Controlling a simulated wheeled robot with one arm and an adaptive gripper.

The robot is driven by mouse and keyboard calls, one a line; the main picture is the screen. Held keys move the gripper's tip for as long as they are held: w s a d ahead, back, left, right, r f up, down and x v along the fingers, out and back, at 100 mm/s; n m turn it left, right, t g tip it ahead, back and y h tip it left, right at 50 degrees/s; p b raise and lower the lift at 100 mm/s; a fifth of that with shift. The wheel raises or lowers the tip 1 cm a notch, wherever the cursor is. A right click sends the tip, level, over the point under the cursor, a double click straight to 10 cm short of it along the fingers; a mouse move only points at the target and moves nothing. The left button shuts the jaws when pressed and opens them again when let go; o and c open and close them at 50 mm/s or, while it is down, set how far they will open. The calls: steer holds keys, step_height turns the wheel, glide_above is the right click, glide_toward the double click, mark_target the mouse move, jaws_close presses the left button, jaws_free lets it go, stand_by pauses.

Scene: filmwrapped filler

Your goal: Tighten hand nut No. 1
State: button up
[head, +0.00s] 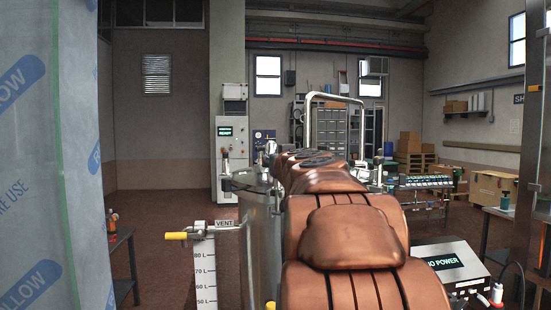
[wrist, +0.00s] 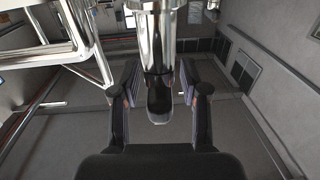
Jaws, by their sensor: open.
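My gripper (wrist: 158,82) shows in the wrist view, with its two dark, padded fingers spread apart. A polished metal cylinder (wrist: 156,28) comes down from the top edge of that view. Its dark, rounded lower end (wrist: 159,105) appears between the fingers, with visible gaps on both sides. I cannot tell how deep between the fingers it sits. No label marks any part as hand nut No. 1, and I cannot pick it out. In the head view my copper-coloured arm hides my gripper and much of the metal tank (head: 256,245) behind it.
A yellow-handled vent valve (head: 177,236) and a level scale (head: 204,273) stand left of the tank. A film-wrapped block (head: 45,150) fills the far left. A "NO POWER" box (head: 450,262) is at lower right. Bright metal tubing (wrist: 82,35) runs at upper left in the wrist view.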

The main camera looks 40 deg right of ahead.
steer(key=shift+w+d, duration=0.2)
steer(key=shift+w, duration=0.15)
steer(key=shift+c, duration=0.4)
jaws_close()
